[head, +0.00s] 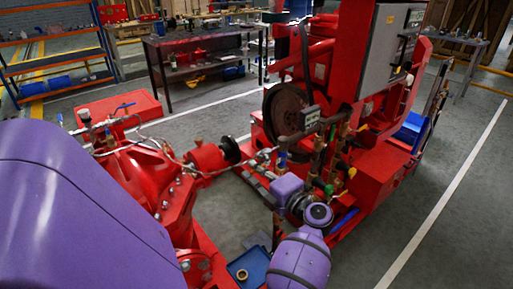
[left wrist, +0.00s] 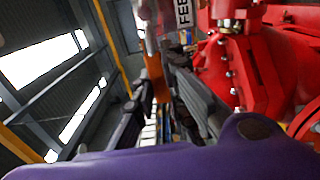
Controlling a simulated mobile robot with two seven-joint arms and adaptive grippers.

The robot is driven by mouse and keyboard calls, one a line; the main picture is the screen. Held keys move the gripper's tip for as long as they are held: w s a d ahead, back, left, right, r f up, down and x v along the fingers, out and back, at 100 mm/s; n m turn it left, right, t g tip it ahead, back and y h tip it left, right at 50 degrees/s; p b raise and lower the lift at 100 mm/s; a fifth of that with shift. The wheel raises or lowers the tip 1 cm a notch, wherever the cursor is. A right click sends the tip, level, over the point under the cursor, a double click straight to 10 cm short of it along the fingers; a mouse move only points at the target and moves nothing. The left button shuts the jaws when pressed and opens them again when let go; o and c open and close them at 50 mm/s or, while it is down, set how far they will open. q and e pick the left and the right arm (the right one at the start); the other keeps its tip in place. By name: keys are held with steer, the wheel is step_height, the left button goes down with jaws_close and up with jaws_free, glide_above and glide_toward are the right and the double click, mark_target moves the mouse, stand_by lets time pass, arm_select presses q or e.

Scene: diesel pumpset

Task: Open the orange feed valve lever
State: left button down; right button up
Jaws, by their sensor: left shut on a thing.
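In the left wrist view the orange lever (left wrist: 156,78) stands between the two dark fingers of my left gripper (left wrist: 158,98). The gripper is shut on it. A pale tag marked FEED (left wrist: 183,12) shows just beyond the fingers, partly cut off by the top edge. In the head view my purple wrist is at the lower middle, close to the pipes and valves of the red pumpset (head: 385,172). My fingertips and the lever cannot be made out there. The lever's far end and its pivot are hidden. My right gripper is not in view.
A red pump body (head: 175,185) with bolts and thin pipes stands at the left. A dark flywheel (head: 285,112) and a grey panel (head: 390,50) are on the pumpset. A blue tray (head: 255,262) holds a brass ring. Grey floor (head: 445,165) is clear at the right.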

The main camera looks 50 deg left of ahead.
arm_select(q)
steer(key=c, duration=1.7)
jaws_free()
steer(key=shift+c, duration=0.2)
steer(key=s+d, duration=0.1)
steer(key=d, duration=1.1)
